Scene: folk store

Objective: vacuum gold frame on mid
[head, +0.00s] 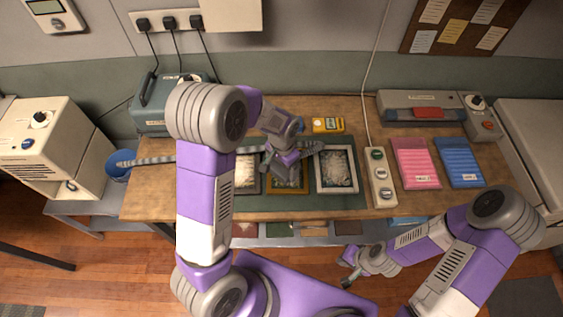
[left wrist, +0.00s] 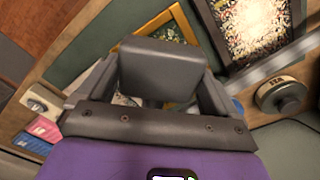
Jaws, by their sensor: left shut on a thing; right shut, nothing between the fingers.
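The gold frame (head: 287,190) lies in the middle of the green mat, between a dark frame (head: 246,172) and a white frame (head: 336,168). My left gripper (head: 283,163) is over the back part of the gold frame, shut on a grey vacuum nozzle, which is a dark block between the fingers in the left wrist view (left wrist: 160,68). The arm and gripper hide part of the gold frame; its corner shows in the left wrist view (left wrist: 182,22). Contact between nozzle and frame cannot be told. My right gripper (head: 347,272) is shut and empty in front of the table.
A grey ribbed hose (head: 147,161) runs across the table's left side. A green-grey machine (head: 165,103) stands back left. A power strip (head: 380,178), pink pad (head: 415,163) and blue pad (head: 458,162) lie at right. A yellow device (head: 328,125) lies behind the frames.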

